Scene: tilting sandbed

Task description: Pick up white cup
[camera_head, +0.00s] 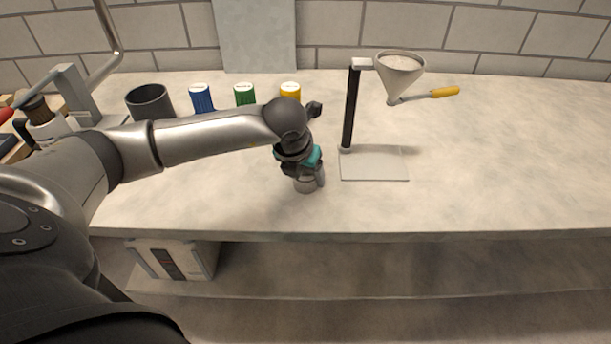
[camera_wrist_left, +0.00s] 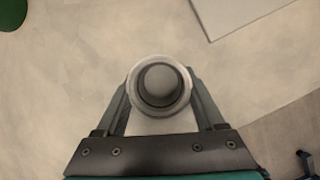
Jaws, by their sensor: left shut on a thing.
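The white cup (camera_wrist_left: 159,86) shows from above in the wrist view, with a pale round rim and a dark, shaded inside. My left gripper (camera_wrist_left: 160,98) has one finger on each side of it and is shut on it. In the head view the cup (camera_head: 304,185) is a small pale shape at the end of my left arm, near the counter's front edge, partly hidden by the gripper (camera_head: 310,176). I cannot tell whether it touches the counter. My right gripper is not in view.
A stand with a flat base (camera_head: 374,165) holds a funnel (camera_head: 400,70) right of the gripper; a yellow-handled tool (camera_head: 445,92) is beside it. Behind my arm stand a dark cup (camera_head: 150,101) and blue (camera_head: 201,97), green (camera_head: 244,94) and yellow (camera_head: 290,91) containers. The counter's right side is clear.

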